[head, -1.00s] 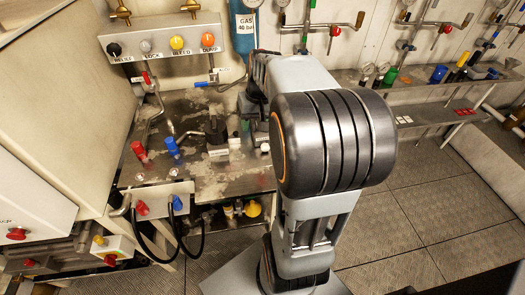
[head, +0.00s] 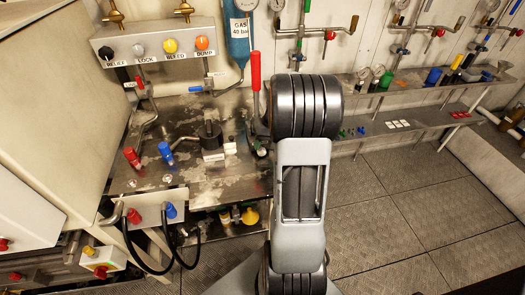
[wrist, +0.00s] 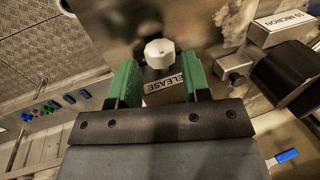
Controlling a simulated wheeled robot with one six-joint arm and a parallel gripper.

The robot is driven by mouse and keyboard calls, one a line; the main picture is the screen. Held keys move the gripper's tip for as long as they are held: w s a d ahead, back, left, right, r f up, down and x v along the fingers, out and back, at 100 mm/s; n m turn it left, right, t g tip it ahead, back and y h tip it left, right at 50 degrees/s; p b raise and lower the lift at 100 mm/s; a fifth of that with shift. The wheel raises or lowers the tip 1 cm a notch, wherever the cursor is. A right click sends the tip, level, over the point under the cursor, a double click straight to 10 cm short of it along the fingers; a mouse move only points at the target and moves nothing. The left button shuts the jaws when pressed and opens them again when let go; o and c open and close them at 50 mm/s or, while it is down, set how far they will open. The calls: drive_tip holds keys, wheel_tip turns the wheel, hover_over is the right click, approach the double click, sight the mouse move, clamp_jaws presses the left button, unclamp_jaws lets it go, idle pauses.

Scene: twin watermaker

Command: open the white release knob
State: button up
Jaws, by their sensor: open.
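The white release knob (wrist: 159,53) shows at the top middle of the wrist view, a round pale cap. A block with a "RELEASE" label (wrist: 165,91) lies just below it in the picture, partly hidden by my gripper. My gripper (wrist: 160,68) has green fingers, spread wide and empty. The knob appears between the lines of the two fingers, at or just beyond their tips; I see no finger touching it. In the head view my arm hides the gripper, and I cannot clearly make out the knob.
A black round housing (wrist: 285,80) and a "10 micron" label block (wrist: 283,28) stand right of the knob. A lever with a red handle (head: 255,70) rises beside my arm. Red (head: 131,157) and blue (head: 166,152) handles stand on the bench's left. Open floor lies right.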

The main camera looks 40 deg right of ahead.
drive_tip(key=shift+x, duration=1.45)
drive_tip(key=c, duration=0.7)
